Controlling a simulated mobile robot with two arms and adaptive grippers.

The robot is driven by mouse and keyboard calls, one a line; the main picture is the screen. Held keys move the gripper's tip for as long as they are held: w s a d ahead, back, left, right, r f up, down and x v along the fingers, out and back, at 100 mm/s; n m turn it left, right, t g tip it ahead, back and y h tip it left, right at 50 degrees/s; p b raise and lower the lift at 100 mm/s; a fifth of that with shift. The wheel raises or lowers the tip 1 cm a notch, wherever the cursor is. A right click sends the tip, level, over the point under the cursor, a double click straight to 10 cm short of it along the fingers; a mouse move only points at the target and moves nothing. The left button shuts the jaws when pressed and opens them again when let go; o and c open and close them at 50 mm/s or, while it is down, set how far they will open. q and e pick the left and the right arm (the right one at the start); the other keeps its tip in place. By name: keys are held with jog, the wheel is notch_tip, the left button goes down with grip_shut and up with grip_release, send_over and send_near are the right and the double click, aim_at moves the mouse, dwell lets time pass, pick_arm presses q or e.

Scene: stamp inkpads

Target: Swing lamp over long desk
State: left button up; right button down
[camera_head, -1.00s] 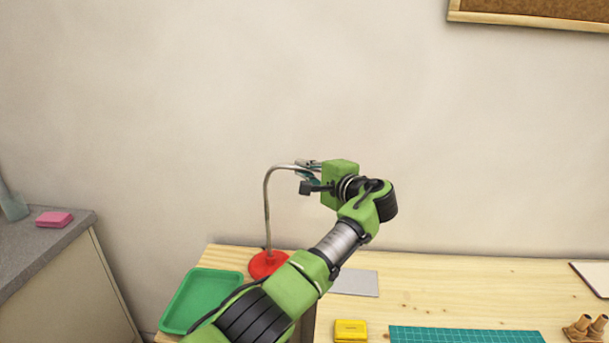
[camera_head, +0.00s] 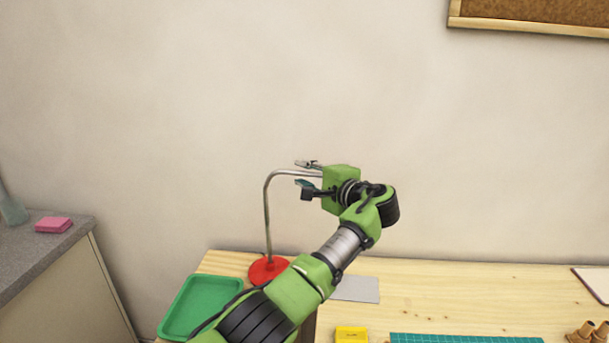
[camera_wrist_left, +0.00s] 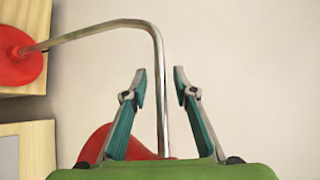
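The lamp (camera_head: 267,215) has a red round base and a bent metal tube. It stands on the left part of the wooden surface, behind the green tray. Its tube rises, then bends right toward my left gripper (camera_head: 308,174). In the left wrist view the tube (camera_wrist_left: 161,60) runs between the two spread fingers of my left gripper (camera_wrist_left: 160,77), apart from both tips. The red shade (camera_wrist_left: 95,145) shows partly behind the fingers there; in the head view it is hidden. The long desk (camera_head: 450,300) extends to the right. My right gripper is not in view.
A green tray (camera_head: 185,311), grey plate (camera_head: 358,289), yellow box (camera_head: 351,335) and teal mat (camera_head: 465,339) lie below. Brown stamps (camera_head: 582,332) are at the right. A grey counter (camera_head: 30,258) with a pink block (camera_head: 53,225) stands left. The wall is close behind.

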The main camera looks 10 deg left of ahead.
pick_arm(q)
jog(key=v, duration=0.7)
jog(key=shift+d, duration=0.2)
